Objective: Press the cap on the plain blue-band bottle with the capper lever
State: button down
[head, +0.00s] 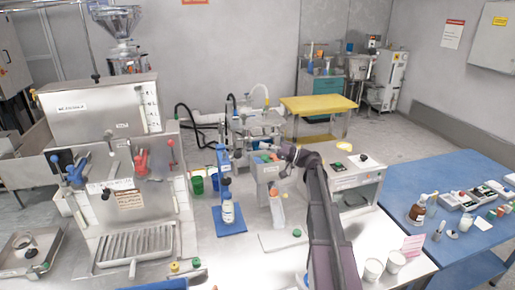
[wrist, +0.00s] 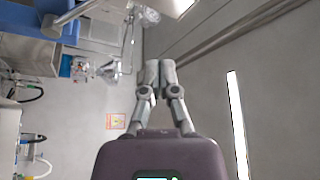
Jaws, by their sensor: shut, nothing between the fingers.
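The capper is a blue upright press (head: 222,160) on a blue base plate (head: 230,232), left of centre on the bench in the head view. A small pale bottle (head: 228,213) stands upright on that base, under the press head. Its band and cap are too small to make out. My gripper (head: 262,144) is up at the right of the press, apparently apart from it. In the wrist view my gripper (wrist: 160,64) is shut and empty, its two fingers together, facing the wall and floor. Neither capper nor bottle can be made out in the wrist view.
A large steel machine (head: 110,130) with coloured levers stands left of the capper. A dispenser with coloured pieces (head: 267,170) stands close on its right. White cups (head: 373,268) stand at the front right. A blue table (head: 470,240) is farther right.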

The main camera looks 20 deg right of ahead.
aim_at(235, 156)
jog(key=p+x, duration=0.2)
jog(key=x, duration=0.7)
jog(key=shift+s+a+f+b, duration=0.15)
jog(key=shift+s+f+b, duration=0.4)
jog(key=shift+s, duration=0.3)
jog(key=shift+s+a+f+b, duration=0.15)
jog(key=shift+s+f+b, duration=0.3)
jog(key=shift+s+f, duration=0.3)
jog(key=shift+s+r, duration=0.1)
jog(key=shift+r, duration=0.05)
